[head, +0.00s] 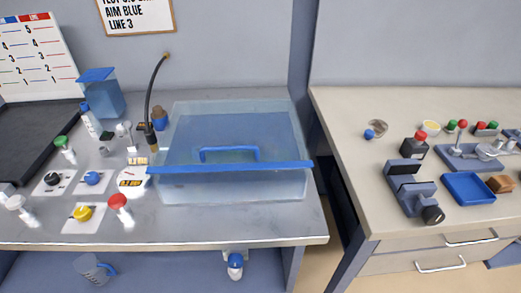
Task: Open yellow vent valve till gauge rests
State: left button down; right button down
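The yellow vent valve (83,213) is a round yellow knob on a white square plate near the front left of the grey bench. A round white gauge (131,180) lies behind and to its right. Its needle is too small to read. I cannot tell how far the yellow knob is turned. Neither of my grippers shows in the head view, and nothing visible touches the valve.
A black knob (53,178) and a blue knob (92,178) sit behind the yellow one. A red-topped fitting (118,204) stands close on its right. A clear blue-edged box (235,183) fills the bench's right. A cluttered beige counter (345,110) stands beyond a gap.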

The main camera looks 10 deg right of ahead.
aim_at(83, 213)
jog(key=u, duration=1.3)
